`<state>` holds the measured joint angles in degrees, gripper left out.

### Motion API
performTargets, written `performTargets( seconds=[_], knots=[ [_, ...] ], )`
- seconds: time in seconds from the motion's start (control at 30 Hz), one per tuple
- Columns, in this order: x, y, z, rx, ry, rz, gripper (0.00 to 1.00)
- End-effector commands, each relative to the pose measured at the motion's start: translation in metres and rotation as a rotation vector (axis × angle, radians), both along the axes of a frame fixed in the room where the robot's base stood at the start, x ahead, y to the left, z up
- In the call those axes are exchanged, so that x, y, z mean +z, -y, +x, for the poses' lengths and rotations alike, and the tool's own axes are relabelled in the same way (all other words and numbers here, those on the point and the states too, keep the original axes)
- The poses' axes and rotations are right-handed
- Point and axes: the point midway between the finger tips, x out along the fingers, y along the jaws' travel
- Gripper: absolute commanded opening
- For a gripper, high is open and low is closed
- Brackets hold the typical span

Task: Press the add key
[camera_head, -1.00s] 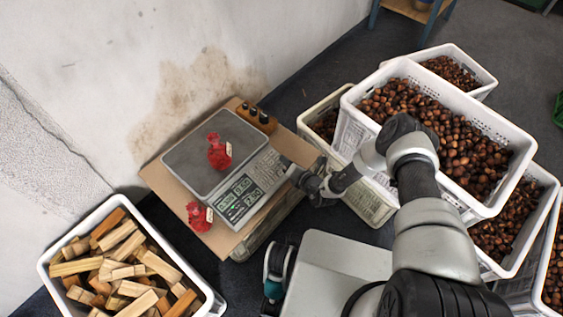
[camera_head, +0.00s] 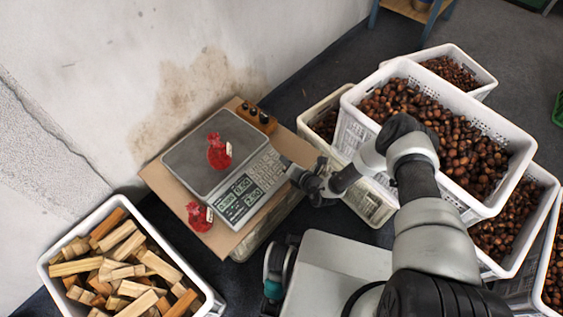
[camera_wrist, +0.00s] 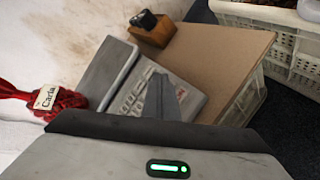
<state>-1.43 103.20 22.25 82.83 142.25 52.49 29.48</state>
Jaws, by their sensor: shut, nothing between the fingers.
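The grey scale (camera_head: 213,152) stands on a brown board, with its keypad (camera_head: 266,170) and lit display (camera_head: 240,197) on the lower right side. A red net bag (camera_head: 219,153) with a tag lies on the scale's pan. My gripper (camera_head: 287,163) is at the right edge of the keypad. In the wrist view my gripper (camera_wrist: 162,88) is shut and empty, with its tips over the keypad (camera_wrist: 137,95). The fingers hide part of the keys. I cannot read which key is the add key, nor tell whether the tips touch one.
A second red bag (camera_head: 199,216) lies on the board's (camera_head: 163,187) front corner. A wooden block with dark knobs (camera_head: 256,118) stands behind the scale. A crate of wood pieces (camera_head: 48,266) is at the lower left. Crates of chestnuts (camera_head: 477,209) crowd the right.

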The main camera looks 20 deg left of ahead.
Motion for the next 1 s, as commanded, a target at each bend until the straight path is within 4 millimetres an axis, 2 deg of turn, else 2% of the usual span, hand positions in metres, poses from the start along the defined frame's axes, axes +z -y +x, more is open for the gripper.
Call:
performTargets(
  seconds=[0.3, 1.0],
  knots=[
    [-0.009, -0.003, 0.001, 0.0, -0.001, 0.001, 0.0],
    [-0.012, -0.004, 0.001, 0.0, 0.0, 0.0, 0.0]
  ],
)
